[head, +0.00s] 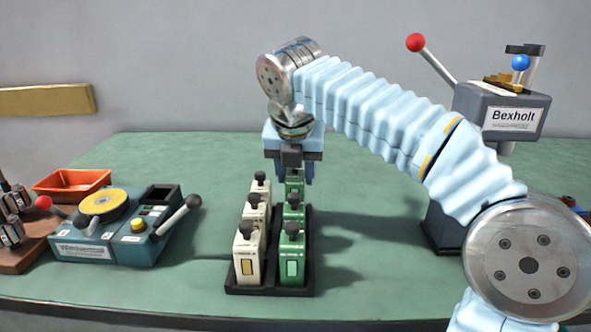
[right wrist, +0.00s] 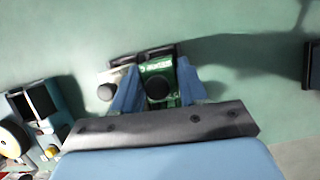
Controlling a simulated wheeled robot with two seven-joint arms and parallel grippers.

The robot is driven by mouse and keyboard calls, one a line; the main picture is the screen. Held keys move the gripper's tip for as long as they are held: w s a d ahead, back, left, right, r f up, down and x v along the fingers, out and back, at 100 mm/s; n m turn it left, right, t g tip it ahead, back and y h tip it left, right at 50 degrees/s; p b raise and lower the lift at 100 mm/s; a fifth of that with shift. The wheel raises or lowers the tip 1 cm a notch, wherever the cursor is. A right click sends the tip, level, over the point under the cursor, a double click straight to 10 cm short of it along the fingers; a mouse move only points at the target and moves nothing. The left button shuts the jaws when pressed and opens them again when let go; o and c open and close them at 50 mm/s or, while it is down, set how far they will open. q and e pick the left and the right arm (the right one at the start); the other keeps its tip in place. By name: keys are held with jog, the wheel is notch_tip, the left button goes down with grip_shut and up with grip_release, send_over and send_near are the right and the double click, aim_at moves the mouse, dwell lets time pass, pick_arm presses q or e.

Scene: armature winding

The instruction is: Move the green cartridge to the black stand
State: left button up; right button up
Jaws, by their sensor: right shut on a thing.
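My right gripper (head: 293,172) is shut on a green cartridge (head: 295,187) at the back of the right-hand row. In the right wrist view the fingers (right wrist: 158,92) stand on either side of this green cartridge (right wrist: 157,68), which has a round black knob. A black holder (head: 312,270) on the bench carries several upright cartridges, cream in the left row and green in the right row. The front green cartridge (head: 291,262) and the one behind it partly hide the held cartridge's base, so I cannot tell whether it is lifted. My left gripper is not in view.
A grey Bexholt machine (head: 505,112) with a red-knobbed lever stands at right, partly behind my arm. A teal winding unit (head: 140,245) with levers and an orange tray (head: 72,184) stand at left. The green bench (head: 200,165) is bare around the holder.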

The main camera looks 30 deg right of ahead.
jog(key=shift+f+b, duration=0.85)
jog(key=shift+f, duration=0.5)
dwell(0.4)
jog(key=o, duration=1.2)
jog(key=shift+r, duration=0.1)
notch_tip(320, 180, up, 3)
jog(key=p, duration=0.3)
jog(key=shift+f, duration=0.2)
jog(key=shift+r+p, duration=0.75)
jog(key=shift+r, duration=0.15)
